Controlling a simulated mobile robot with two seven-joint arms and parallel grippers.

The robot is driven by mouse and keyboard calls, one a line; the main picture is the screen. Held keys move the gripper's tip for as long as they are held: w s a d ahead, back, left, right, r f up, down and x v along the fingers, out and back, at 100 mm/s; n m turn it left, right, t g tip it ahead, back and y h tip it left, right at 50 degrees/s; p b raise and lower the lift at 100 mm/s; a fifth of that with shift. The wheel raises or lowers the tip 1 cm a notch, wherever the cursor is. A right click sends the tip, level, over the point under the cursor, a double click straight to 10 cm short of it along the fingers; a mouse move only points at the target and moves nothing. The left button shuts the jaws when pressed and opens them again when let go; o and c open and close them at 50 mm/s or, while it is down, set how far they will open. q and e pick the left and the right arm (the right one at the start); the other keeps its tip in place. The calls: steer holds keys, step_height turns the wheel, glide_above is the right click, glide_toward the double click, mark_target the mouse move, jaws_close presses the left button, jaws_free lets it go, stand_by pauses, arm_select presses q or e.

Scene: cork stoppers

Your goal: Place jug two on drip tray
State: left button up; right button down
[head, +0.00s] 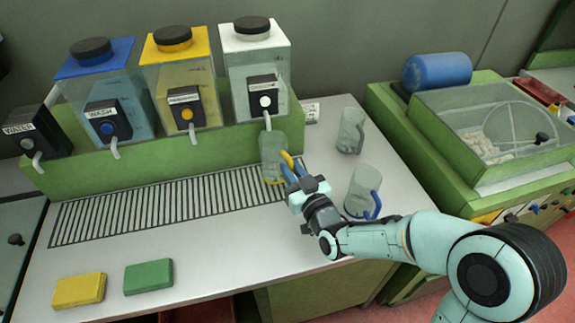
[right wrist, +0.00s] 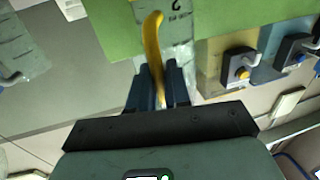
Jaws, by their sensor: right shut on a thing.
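Jug two (head: 271,150) is a clear jug with a yellow handle (head: 287,160); a "2" shows on its side in the right wrist view (right wrist: 180,22). My right gripper (head: 290,178) is shut on the yellow handle, which stands between its fingers in the right wrist view (right wrist: 158,92). The jug is roughly upright at the right end of the slatted drip tray (head: 150,213), below the white-lidded dispenser's spout (head: 268,122). I cannot tell whether its base touches the tray. My left gripper is not in view.
A blue-handled jug (head: 360,190) stands close right of my right gripper, and another clear jug (head: 350,130) stands behind it. Blue (head: 100,85), yellow (head: 180,80) and white (head: 255,65) dispensers line the green ledge. Yellow (head: 79,290) and green (head: 148,276) blocks lie in front.

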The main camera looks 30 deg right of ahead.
steer(key=w, duration=0.1)
steer(key=w+f, duration=0.1)
steer(key=shift+w+f, duration=0.25)
steer(key=shift+w, duration=0.1)
steer(key=shift+s, duration=0.1)
